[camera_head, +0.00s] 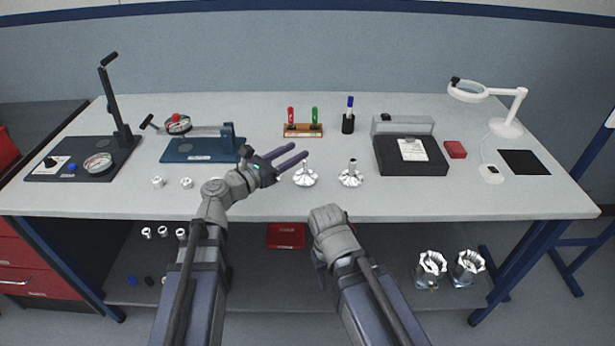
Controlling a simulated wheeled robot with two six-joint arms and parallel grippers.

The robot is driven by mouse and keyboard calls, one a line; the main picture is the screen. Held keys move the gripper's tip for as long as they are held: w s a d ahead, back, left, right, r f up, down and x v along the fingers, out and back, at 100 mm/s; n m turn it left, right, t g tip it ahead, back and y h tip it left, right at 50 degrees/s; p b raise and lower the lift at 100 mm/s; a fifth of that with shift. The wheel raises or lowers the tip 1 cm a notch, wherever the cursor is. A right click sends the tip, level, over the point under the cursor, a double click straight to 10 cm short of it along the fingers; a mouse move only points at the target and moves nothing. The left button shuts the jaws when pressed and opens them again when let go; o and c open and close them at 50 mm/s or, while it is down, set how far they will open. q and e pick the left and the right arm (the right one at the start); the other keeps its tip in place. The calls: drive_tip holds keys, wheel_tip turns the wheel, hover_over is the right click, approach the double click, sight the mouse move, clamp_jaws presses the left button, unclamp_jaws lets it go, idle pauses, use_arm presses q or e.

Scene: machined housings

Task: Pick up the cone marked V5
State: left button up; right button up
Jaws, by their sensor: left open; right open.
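Two shiny metal cone-like parts stand on the tabletop near its middle: a left one (306,179) and a right one (351,178). The right one has a taller stem on top. No V5 marking is readable on either. My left gripper (298,153) is open and empty, its two purple fingers pointing right.
Several small metal parts (158,182) lie left of my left arm. Behind stand a screwdriver rack (303,131), a black case (410,167) and a blue fixture (190,149). Metal housings (431,265) stand on the lower shelf. The front right tabletop is clear.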

use_arm(q)
drive_tip(key=b, duration=0.8)
approach(313, 172)
drive_tip(key=shift+w+d+r, duration=0.45)
drive_tip(key=shift+r, duration=0.15)
drive_tip(key=shift+w+d+r, duration=0.45)
drive_tip(key=shift+w+r, duration=0.05)
drive_tip(key=shift+r, duration=0.1)
drive_tip(key=shift+w+d+r+p, duration=0.45)
drive_tip(key=shift+w+d+p, duration=0.05)
drive_tip(key=shift+w+d, duration=0.35)
drive_tip(key=shift+x, duration=2.6)
drive_tip(key=shift+s, duration=0.1)
clamp_jaws()
